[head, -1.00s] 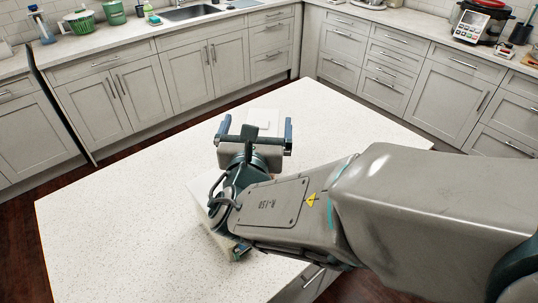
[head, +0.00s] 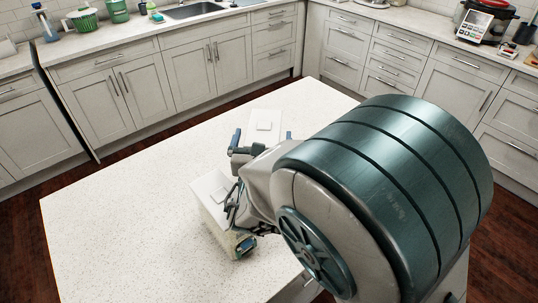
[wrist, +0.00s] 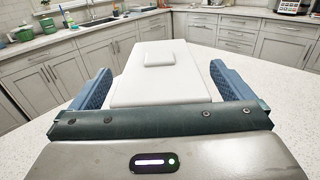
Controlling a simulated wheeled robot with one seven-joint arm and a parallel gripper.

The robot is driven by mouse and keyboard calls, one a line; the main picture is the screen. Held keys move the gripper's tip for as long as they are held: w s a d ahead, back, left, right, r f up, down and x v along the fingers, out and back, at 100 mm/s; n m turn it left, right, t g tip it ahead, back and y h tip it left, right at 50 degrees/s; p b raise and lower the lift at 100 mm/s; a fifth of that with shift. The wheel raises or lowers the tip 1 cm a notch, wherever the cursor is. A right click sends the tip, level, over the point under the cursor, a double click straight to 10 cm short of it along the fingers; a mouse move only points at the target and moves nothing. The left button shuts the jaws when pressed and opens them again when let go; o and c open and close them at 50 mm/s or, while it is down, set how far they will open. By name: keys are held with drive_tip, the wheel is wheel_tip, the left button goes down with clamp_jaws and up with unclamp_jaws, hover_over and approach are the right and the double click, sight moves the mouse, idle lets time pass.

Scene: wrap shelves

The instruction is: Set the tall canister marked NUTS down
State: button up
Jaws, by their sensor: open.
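A white-lidded canister (head: 265,124) with a square knob stands on the pale island top, toward its far side. In the wrist view its white lid (wrist: 150,85) lies straight ahead between the two blue fingers, with a gap on each side. No NUTS label shows in either view, so I cannot read which canister it is. My gripper (head: 262,142) is open at the canister's near side, and my arm hides part of it in the head view.
A second white-lidded canister (head: 212,186) with a see-through body stands nearer on the island top (head: 120,215), beside my arm. The island's left part is clear. Counters with a sink (head: 193,10) and a red-lidded cooker (head: 484,18) line the walls.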

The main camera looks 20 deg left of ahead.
drive_tip(key=shift+x, duration=0.95)
drive_tip(key=shift+c, duration=0.3)
drive_tip(key=c, duration=2.1)
drive_tip(key=shift+r, duration=0.1)
